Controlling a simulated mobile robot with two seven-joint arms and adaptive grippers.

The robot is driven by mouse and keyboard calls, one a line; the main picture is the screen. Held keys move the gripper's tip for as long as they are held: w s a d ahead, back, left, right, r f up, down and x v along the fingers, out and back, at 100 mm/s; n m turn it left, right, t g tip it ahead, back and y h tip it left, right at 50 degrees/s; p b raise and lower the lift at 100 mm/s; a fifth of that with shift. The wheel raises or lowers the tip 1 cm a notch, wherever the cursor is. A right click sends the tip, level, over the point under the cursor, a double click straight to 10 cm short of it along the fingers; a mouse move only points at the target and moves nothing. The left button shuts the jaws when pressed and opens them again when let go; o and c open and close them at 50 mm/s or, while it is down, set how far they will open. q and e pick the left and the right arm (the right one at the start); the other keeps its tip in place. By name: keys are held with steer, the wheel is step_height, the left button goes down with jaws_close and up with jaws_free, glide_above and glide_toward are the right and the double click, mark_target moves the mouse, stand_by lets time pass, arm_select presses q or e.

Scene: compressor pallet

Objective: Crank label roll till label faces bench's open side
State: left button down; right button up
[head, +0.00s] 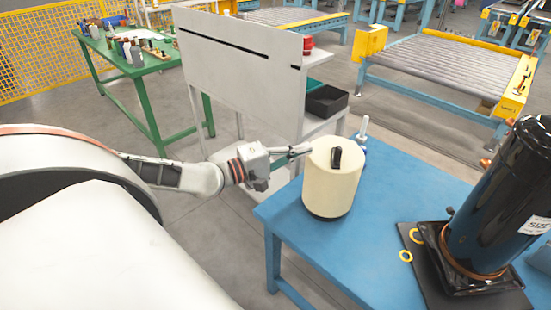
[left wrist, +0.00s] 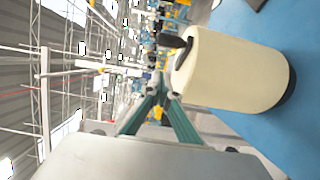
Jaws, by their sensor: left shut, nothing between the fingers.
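The label roll (head: 331,184) is an upright cream cylinder with a dark base on the blue bench (head: 393,190), near its left corner. A black crank knob (head: 336,158) stands up from its top. No label shows on the visible side. In the left wrist view the roll (left wrist: 236,72) lies sideways at right, with the knob (left wrist: 174,44) at its end. My left gripper (head: 298,151) is shut and empty beside the roll's upper left edge. Its fingertips (left wrist: 164,92) are close to the roll; I cannot tell whether they touch. My right gripper is out of view.
A black compressor (head: 499,200) stands on a dark tray at the bench's right, near yellow rings (head: 406,255). A blue and white bottle-like item (head: 362,132) is behind the roll. A grey panel rack (head: 240,75) stands behind my left gripper. The bench's front middle is clear.

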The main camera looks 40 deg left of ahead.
arm_select(q)
steer(key=s+a, duration=0.1)
steer(key=s, duration=0.6)
steer(key=shift+s+p, duration=0.25)
steer(key=shift+p, duration=0.1)
steer(key=shift+r, duration=0.1)
steer(key=s+d+f+m+g+h, duration=0.1)
steer(key=s+d+f+m, duration=0.2)
steer(key=d+f+m, duration=0.3)
steer(key=s+d+f+m+g+h, duration=0.1)
steer(key=s+d+f+m+h, duration=0.15)
steer(key=d+f+m, duration=0.45)
steer(key=s+d+f+m+g+y, duration=0.1)
steer(key=s+f+m+g+y, duration=0.1)
steer(key=f, duration=0.7)
steer(key=s+d+f+m+g+y, duration=0.1)
steer(key=s+d+f+m+y, duration=0.1)
steer(key=s+f+y, duration=0.3)
step_height(320, 180, down, 5)
steer(key=shift+d+r+m+g+y, duration=0.1)
steer(key=shift+d+m+g+y, duration=0.2)
steer(key=shift+m+g+y, duration=0.1)
